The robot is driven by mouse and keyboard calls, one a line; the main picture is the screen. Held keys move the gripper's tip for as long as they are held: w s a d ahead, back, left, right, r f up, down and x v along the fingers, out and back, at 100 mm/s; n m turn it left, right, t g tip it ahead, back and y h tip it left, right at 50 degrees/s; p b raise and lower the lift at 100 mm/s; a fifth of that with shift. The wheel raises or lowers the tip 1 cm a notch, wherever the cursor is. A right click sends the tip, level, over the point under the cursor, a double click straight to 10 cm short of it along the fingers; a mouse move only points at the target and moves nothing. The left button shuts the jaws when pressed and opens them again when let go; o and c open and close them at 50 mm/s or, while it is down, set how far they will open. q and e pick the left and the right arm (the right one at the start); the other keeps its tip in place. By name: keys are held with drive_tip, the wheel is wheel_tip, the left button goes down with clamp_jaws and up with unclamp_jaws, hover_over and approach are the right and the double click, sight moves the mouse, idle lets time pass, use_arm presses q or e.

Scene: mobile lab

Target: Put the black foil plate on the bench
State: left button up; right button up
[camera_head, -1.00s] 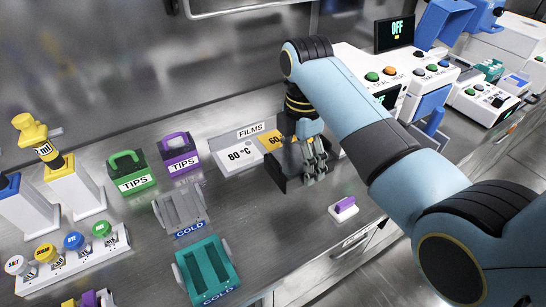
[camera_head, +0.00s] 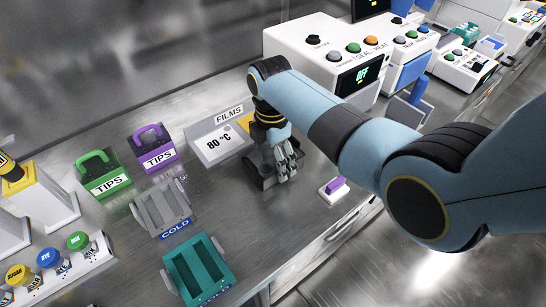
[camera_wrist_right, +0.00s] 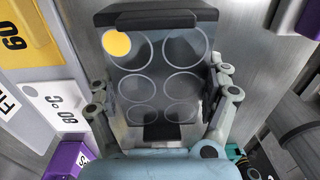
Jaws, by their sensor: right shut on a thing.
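The black foil plate (camera_wrist_right: 178,75) shows in the right wrist view as a dark plate with rings on its face, one of them filled yellow. My right gripper (camera_wrist_right: 160,105) has its fingers along the plate's two sides and is shut on it. In the head view the plate (camera_head: 262,176) is a dark shape partly hidden under my right gripper (camera_head: 286,163), low over or on the bench (camera_head: 245,225). I cannot tell whether it touches the bench. My left gripper is not in view.
The films tray (camera_head: 216,143) lies just behind and left of the plate. A purple-topped white block (camera_head: 333,188) is close to its right. The grey cold rack (camera_head: 160,207) and teal rack (camera_head: 195,272) stand to the left. White machines (camera_head: 340,50) line the back right.

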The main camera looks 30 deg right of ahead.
sight(272, 155)
drive_tip(key=o, duration=0.9)
drive_tip(key=shift+f, duration=0.1)
drive_tip(key=o, duration=0.3)
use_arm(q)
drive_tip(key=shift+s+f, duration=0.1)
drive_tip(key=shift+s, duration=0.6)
use_arm(e)
drive_tip(key=shift+r, duration=0.5)
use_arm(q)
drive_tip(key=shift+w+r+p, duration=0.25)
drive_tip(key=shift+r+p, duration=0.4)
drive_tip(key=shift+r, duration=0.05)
use_arm(e)
wheel_tip(272, 155, up, 11)
drive_tip(key=shift+w+r, duration=0.15)
drive_tip(key=shift+r, duration=0.05)
